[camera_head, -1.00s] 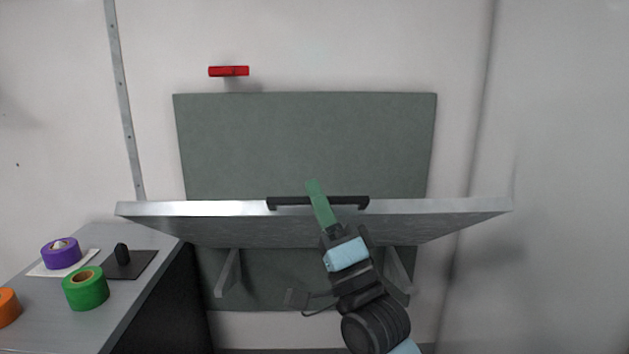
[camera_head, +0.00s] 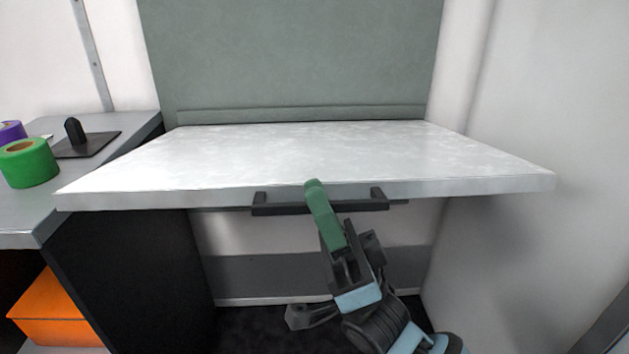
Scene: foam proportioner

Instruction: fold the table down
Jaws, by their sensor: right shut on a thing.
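The fold-down table (camera_head: 300,158) stands out from the green-grey wall panel (camera_head: 290,60), its pale top facing up and looking about level. A black bar handle (camera_head: 283,208) runs along the middle of its front edge. My right gripper (camera_head: 322,208) comes up from below right and is shut on the handle, its green finger crossing the bar. The finger on the far side of the bar is hidden. My left gripper is not in view.
A grey counter (camera_head: 80,165) at the left holds a green tape roll (camera_head: 28,163), a purple roll (camera_head: 10,131) and a black stand (camera_head: 86,143). An orange box (camera_head: 62,308) sits below. A bare wall (camera_head: 545,120) rises at the right.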

